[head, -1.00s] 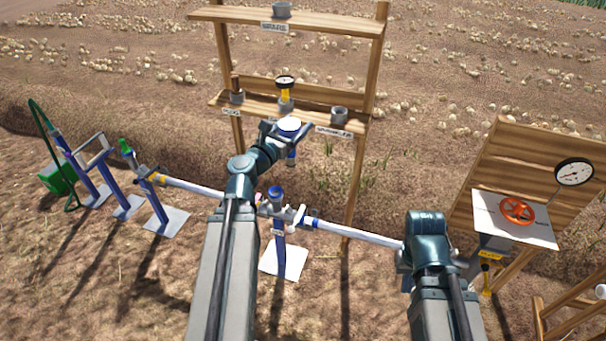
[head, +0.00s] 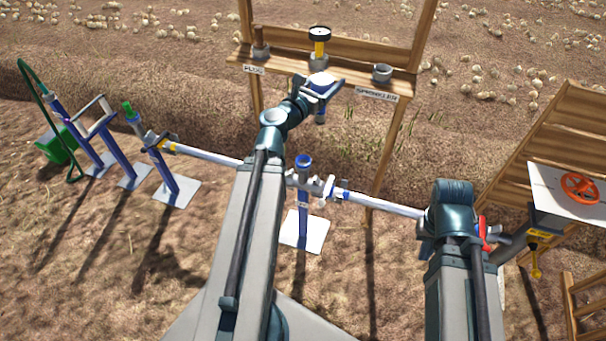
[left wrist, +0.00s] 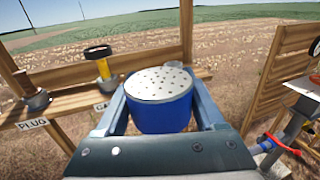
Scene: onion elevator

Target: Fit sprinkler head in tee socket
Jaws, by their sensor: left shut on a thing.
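The sprinkler head is a blue cylinder with a white, dotted top (head: 322,79); it fills the middle of the left wrist view (left wrist: 160,100). My left gripper (head: 318,90) is shut on it, one finger on each side, and holds it upright in the air. The tee socket (head: 303,162) is a blue ring-topped fitting on the pipe line, on a blue post. The held head is above and beyond it in the head view, clearly apart from it. My right arm shows at the right, but its gripper is hidden behind its links.
A wooden shelf (head: 350,79) stands behind, with a plug (head: 260,45), a gauge (head: 320,42) and an empty grey holder (head: 382,73) by the SPRINKLER label. White pipes (head: 378,203) run to both sides of the tee. A board with an orange handwheel (head: 580,187) stands right.

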